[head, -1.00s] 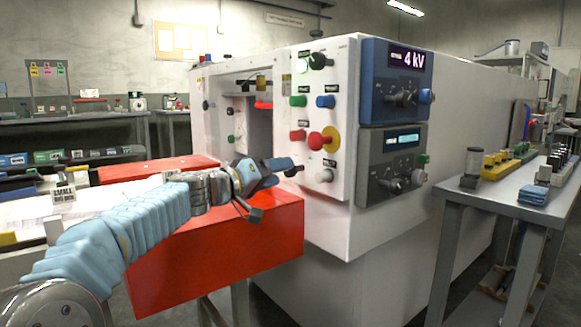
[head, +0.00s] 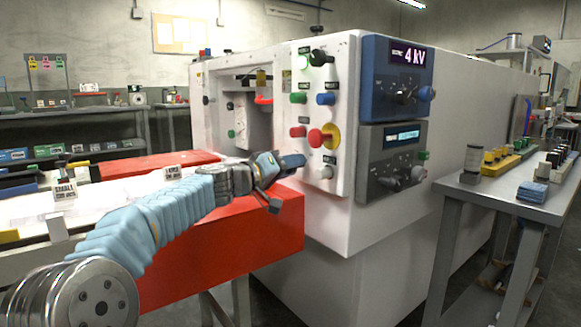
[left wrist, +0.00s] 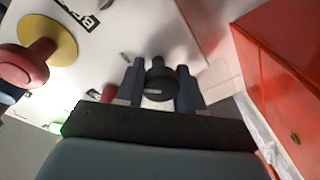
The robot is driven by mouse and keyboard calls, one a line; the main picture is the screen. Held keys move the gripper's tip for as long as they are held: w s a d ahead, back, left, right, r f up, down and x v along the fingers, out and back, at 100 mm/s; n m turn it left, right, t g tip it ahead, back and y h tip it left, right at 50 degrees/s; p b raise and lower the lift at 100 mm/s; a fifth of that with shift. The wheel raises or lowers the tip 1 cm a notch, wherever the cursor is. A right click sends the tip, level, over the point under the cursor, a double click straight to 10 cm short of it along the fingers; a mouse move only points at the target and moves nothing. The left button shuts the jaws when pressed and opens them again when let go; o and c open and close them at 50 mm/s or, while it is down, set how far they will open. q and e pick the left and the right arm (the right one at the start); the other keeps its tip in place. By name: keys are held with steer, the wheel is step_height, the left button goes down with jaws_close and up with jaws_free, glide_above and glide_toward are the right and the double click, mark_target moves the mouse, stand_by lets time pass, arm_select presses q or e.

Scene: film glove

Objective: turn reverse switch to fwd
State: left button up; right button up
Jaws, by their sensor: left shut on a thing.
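The reverse switch is a round black knob (left wrist: 158,84) with a pale mark, low on the machine's white panel (head: 342,120). In the left wrist view it sits between the two blue-grey fingers of my left gripper (left wrist: 159,90), which is shut on it. In the head view my left gripper (head: 292,162) reaches the lower left of the panel, below a red button (head: 298,132), and hides the knob. The knob's FWD lettering cannot be read. My right gripper is not in view.
A red mushroom button (head: 317,138) on a yellow disc and a grey knob (head: 325,172) are close to the right of my gripper. A grey bench (head: 490,195) stands at right.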

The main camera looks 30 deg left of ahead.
arm_select(q)
steer(key=shift+n, duration=0.3)
steer(key=n+p, duration=0.1)
steer(key=n, duration=0.3)
steer(key=shift+a+g+p, duration=0.1)
steer(key=shift+g+p, duration=0.2)
steer(key=shift+p, duration=0.05)
steer(key=n+p, duration=0.2)
steer(key=n, duration=0.3)
steer(key=shift+g+p, duration=0.3)
steer(key=shift+g, duration=0.1)
steer(key=n+p, duration=0.2)
steer(key=n, duration=0.1)
steer(key=shift+n+h, duration=0.3)
steer(key=n+p, duration=0.2)
steer(key=shift+f+n+g+h, duration=0.2)
steer(key=shift+n+g+h, duration=0.1)
steer(key=shift+n, duration=0.4)
steer(key=shift+f, duration=0.15)
steer(key=o, duration=1)
